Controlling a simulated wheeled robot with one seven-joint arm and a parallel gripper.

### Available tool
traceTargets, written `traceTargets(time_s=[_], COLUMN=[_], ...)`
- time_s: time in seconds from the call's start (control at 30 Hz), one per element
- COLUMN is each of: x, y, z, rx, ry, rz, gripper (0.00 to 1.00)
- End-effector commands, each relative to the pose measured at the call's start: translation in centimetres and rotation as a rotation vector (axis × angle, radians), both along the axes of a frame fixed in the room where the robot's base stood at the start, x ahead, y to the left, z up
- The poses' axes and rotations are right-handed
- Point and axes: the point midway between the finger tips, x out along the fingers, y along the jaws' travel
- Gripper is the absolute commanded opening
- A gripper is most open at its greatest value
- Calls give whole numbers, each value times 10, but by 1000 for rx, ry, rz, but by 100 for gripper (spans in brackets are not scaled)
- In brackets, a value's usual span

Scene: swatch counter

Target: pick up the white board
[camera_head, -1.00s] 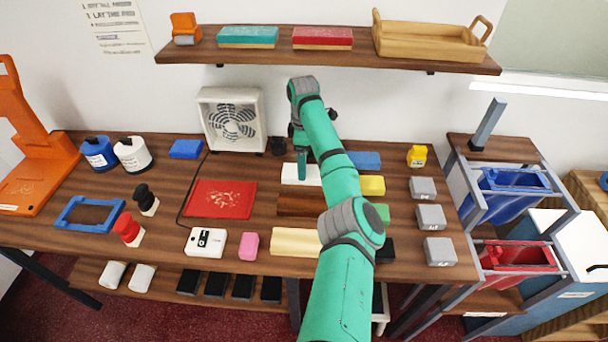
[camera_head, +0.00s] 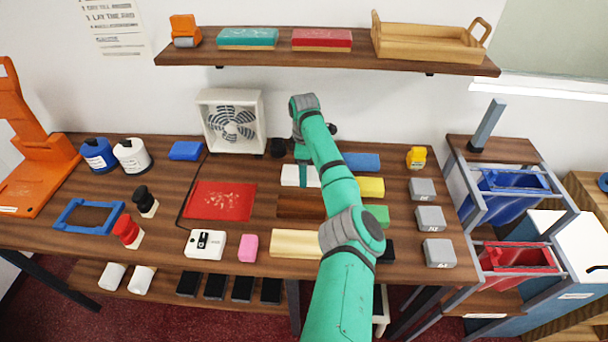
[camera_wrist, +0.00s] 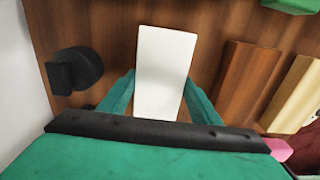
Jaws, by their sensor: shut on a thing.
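The white board (camera_head: 291,176) lies near the back of the counter, right of the fan, and is partly hidden by my arm in the head view. In the wrist view the white board (camera_wrist: 164,70) is a pale oblong block between my two green fingers. My gripper (camera_wrist: 166,98) is shut on it, with one finger at each long side. In the head view my gripper (camera_head: 303,174) reaches down over the board. I cannot tell whether the board touches the counter.
A dark brown board (camera_head: 298,206) and a cream board (camera_head: 296,243) lie in front. A blue block (camera_head: 362,161) and a yellow block (camera_head: 370,187) sit to the right. The fan (camera_head: 232,122) stands behind left, and a shelf (camera_head: 340,62) hangs above the back.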

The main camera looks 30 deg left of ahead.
Motion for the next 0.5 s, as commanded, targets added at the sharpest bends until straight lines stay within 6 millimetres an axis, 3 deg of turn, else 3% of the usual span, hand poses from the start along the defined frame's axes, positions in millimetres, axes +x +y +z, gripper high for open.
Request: traceTargets(time_s=[0.23,0.5], x=[0,-5], y=[1,-4], z=[10,39], rx=[2,4], ry=[-1,-1], rz=[1,2], gripper=[31,31])
